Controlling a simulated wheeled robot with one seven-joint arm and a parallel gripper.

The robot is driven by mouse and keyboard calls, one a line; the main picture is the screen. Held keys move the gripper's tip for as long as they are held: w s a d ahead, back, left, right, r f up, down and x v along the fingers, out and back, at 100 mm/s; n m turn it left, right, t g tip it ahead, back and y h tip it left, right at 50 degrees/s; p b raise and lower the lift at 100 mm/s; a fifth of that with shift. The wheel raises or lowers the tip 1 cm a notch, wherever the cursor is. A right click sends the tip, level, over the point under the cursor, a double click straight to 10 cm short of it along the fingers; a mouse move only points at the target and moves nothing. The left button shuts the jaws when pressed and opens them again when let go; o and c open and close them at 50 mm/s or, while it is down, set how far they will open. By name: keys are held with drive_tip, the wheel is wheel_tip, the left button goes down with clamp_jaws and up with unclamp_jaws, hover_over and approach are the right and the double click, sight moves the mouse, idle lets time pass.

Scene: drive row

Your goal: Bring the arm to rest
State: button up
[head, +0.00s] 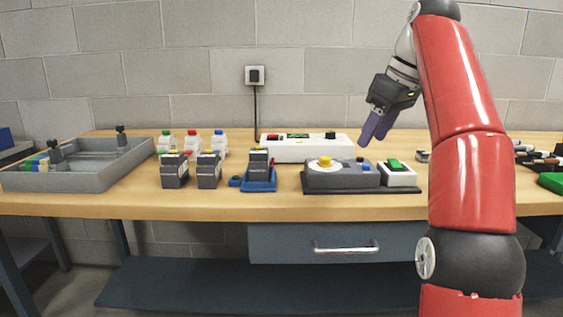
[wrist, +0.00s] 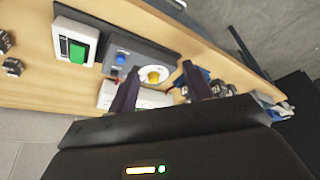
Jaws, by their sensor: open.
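My red arm (head: 466,100) rises on the right of the head view and bends over at the top. My gripper (head: 376,128) hangs above the wooden bench, pointing down and to the left, with purple fingers. In the wrist view my gripper (wrist: 151,95) shows its two fingers apart with nothing held between them. The fingers are over the area of the grey device with a yellow knob (head: 326,162) and the white box with a green switch (head: 397,173), and appear apart from both. The wrist view also shows the yellow knob (wrist: 153,75) and green switch (wrist: 77,52).
A grey tray (head: 80,178) stands at the bench's left. Several bottles (head: 192,143), dark blocks (head: 208,170) and a blue stand (head: 260,184) occupy the middle. A long white box (head: 305,149) lies behind the grey device. A drawer (head: 340,243) is below, closed.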

drive_tip(key=s+a+f+m+t+h, duration=0.15)
drive_tip(key=s+a+f+m, duration=0.3)
drive_tip(key=s+f, duration=0.5)
drive_tip(key=s+d+f+m+h, duration=0.1)
drive_tip(key=s+f+m, duration=0.3)
drive_tip(key=s+f, duration=1.2)
wheel_tip(320, 180, down, 4)
drive_tip(key=shift+s+d+r+t+h, duration=0.1)
drive_tip(key=shift+s+d+t+h, duration=0.25)
drive_tip(key=shift+d, duration=0.1)
